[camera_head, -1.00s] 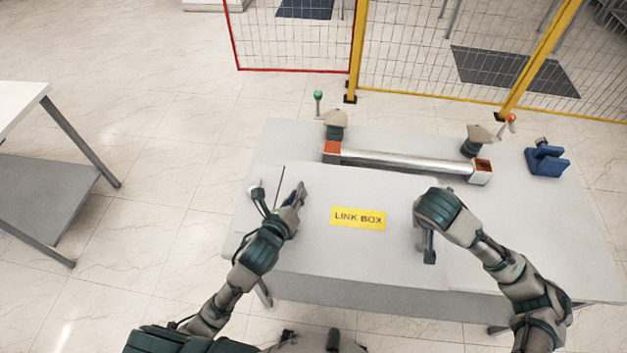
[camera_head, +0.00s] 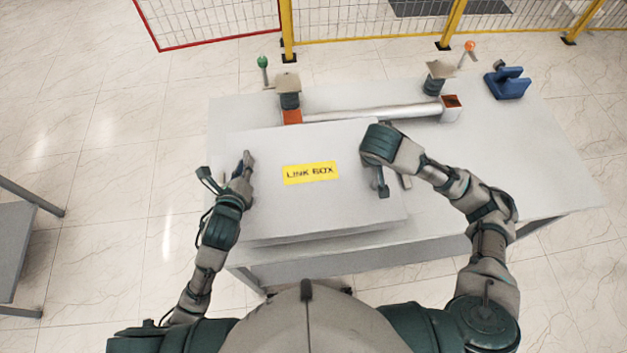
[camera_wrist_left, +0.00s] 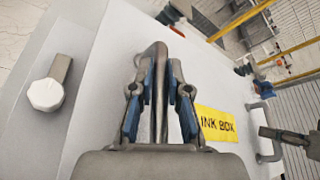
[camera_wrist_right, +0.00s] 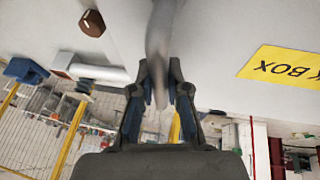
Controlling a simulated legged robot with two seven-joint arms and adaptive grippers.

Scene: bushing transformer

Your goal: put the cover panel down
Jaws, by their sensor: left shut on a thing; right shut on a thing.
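The cover panel (camera_head: 300,210) is a flat pale-grey sheet with a yellow LINK BOX label (camera_head: 311,173). It lies level over the front left part of the grey table (camera_head: 530,150); I cannot tell whether it touches the tabletop. My left gripper (camera_head: 241,170) is shut on the handle at the panel's left side. The left wrist view shows this metal handle (camera_wrist_left: 160,60) between the fingers. My right gripper (camera_head: 380,176) is at the panel's right side. In the right wrist view it is shut on the other handle (camera_wrist_right: 160,35). The panel's underside is hidden.
Behind the panel a silver bar (camera_head: 370,112) joins two orange-topped blocks. Posts with green (camera_head: 263,62) and orange (camera_head: 470,46) balls stand there. A blue clamp-like object (camera_head: 507,84) is at the back right. The table's right side is clear. Another table (camera_head: 18,245) stands left.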

